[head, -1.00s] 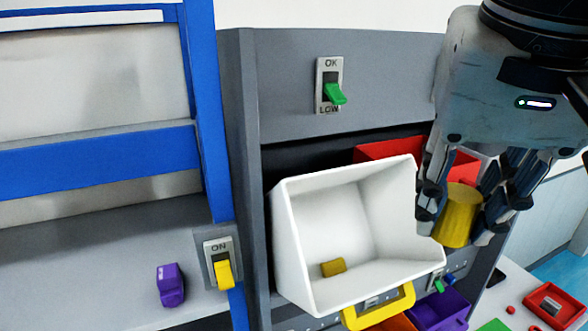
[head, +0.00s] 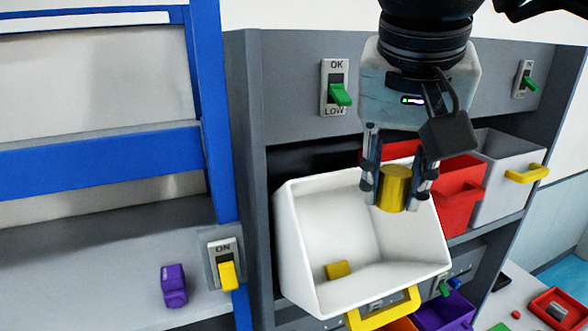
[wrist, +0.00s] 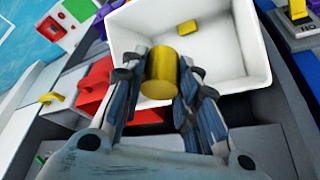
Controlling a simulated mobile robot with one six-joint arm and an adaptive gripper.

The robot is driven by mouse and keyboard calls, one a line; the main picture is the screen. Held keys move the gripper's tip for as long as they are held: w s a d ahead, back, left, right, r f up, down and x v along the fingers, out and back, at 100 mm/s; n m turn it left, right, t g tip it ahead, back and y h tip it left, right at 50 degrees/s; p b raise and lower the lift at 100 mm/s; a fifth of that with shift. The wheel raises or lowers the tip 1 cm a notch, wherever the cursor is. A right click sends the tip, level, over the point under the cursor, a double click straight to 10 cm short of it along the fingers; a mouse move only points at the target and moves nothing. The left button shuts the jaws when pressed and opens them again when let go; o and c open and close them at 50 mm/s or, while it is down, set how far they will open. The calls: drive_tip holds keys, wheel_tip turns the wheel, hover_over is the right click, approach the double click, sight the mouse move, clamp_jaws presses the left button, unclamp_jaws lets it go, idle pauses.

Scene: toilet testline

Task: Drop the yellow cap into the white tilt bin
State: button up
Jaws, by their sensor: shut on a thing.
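The yellow cap (head: 394,187) is a short yellow cylinder held between the fingers of my gripper (head: 396,190). In the wrist view the cap (wrist: 160,74) sits between both fingers of my gripper (wrist: 160,85). The white tilt bin (head: 305,205) is tipped open, with a yellow handle (head: 383,308) at its front. The cap appears over the right part of the bin's opening in the head view; its exact height above the bin is hard to tell. A small yellow block (head: 338,270) lies inside the bin, and it also shows in the wrist view (wrist: 187,28).
A red bin (head: 459,200) and a grey bin (head: 500,185) with a yellow handle stand right of the white bin. A grey panel with switches (head: 335,87) rises behind. A purple object (head: 173,285) lies on the left shelf, near a yellow switch (head: 227,275).

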drive_tip(key=shift+w, duration=0.1)
drive_tip(key=o, duration=0.8)
drive_tip(key=shift+v, duration=3.7)
